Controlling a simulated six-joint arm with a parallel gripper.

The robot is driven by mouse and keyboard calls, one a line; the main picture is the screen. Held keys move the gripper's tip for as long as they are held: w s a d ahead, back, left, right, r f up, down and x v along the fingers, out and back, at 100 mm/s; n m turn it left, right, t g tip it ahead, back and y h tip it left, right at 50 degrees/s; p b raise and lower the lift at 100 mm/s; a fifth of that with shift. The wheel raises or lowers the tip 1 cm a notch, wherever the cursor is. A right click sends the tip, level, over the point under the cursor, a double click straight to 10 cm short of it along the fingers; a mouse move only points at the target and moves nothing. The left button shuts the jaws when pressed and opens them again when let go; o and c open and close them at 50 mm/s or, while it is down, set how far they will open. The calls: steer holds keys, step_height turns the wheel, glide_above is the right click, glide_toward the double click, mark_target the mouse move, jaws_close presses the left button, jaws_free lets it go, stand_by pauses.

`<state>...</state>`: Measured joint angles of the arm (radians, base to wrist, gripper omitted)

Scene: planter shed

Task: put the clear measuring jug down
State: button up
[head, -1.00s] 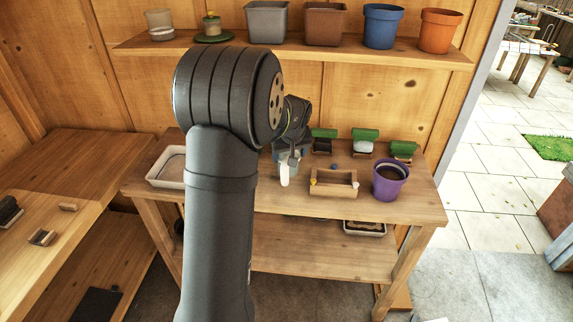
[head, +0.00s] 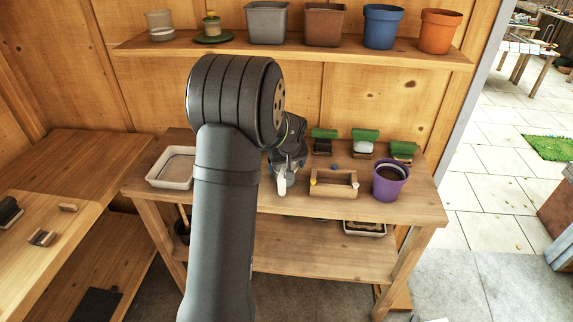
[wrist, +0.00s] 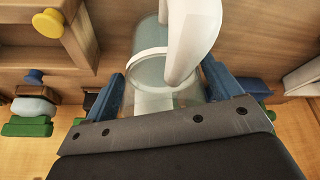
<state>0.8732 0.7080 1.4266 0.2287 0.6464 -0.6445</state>
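The clear measuring jug (head: 291,180) shows small in the head view, over the left-middle of the wooden bench, with a thick white handle (head: 282,185) facing the camera. My gripper (head: 287,167) is above it, partly behind my own arm. In the wrist view the clear jug (wrist: 148,68) has a pale rim band, and its white handle (wrist: 190,40) covers part of it. The blue fingers of my gripper (wrist: 163,72) lie on both sides of the jug and are shut on it. I cannot tell whether the jug's base touches the bench (head: 420,207).
A purple pot (head: 390,188) is farther right. Several green-topped items (head: 364,137) line the back. A pale tray (head: 157,183) is at the left. The bench's front strip is clear.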

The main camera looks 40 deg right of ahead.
steer(key=shift+o, duration=0.4)
steer(key=shift+r, duration=0.1)
steer(key=shift+r, duration=0.25)
steer(key=v, duration=1.1)
steer(key=shift+s+r, duration=0.2)
steer(key=shift+r, duration=0.15)
steer(key=shift+f, duration=0.1)
steer(key=x, duration=1.2)
steer(key=shift+w+f, duration=0.1)
step_height(320, 180, up, 2)
steer(key=shift+a+r, duration=0.1)
steer(key=shift+r, duration=0.65)
